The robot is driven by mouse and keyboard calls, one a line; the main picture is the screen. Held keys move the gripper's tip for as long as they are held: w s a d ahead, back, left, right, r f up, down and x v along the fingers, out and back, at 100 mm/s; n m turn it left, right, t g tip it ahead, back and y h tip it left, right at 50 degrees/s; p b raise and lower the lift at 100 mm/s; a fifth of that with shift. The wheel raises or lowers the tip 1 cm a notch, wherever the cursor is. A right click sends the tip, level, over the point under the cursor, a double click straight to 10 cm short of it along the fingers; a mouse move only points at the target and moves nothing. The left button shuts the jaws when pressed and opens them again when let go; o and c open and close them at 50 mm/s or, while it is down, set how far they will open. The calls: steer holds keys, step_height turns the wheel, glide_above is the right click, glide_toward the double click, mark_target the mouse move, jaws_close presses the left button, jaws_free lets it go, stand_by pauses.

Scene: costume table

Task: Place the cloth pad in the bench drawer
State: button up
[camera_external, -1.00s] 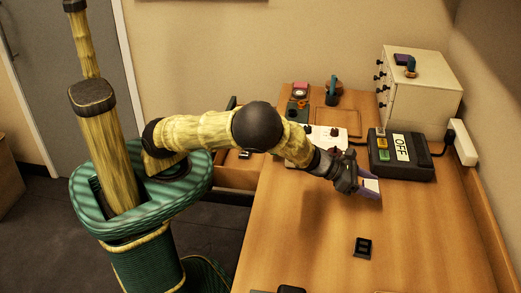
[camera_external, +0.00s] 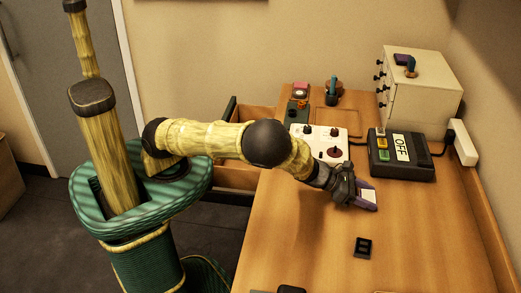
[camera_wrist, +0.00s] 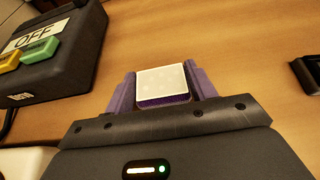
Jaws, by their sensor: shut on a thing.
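The cloth pad (camera_wrist: 163,80) has a white top and a purple lower edge. In the wrist view it sits between the two purple fingers of my gripper (camera_wrist: 163,88), which is shut on it. In the external view my gripper (camera_external: 364,197) holds the pad (camera_external: 369,195) low over the right middle of the bench; I cannot tell whether the pad touches the wood. The bench drawer (camera_external: 232,178) stands pulled out from the bench's left side, behind my arm. My arm hides part of it.
A black box marked OFF (camera_external: 401,157) stands beyond my gripper. A white board with knobs (camera_external: 322,142) lies left of it. A small drawer cabinet (camera_external: 420,90) stands at the back right. A small black block (camera_external: 363,247) lies in front. The bench's front middle (camera_external: 305,235) is clear.

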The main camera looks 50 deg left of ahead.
steer(key=o, duration=1)
steer(key=v, duration=1.2)
steer(key=shift+r+b, duration=0.1)
steer(key=shift+b, duration=0.3)
steer(key=shift+o, duration=0.4)
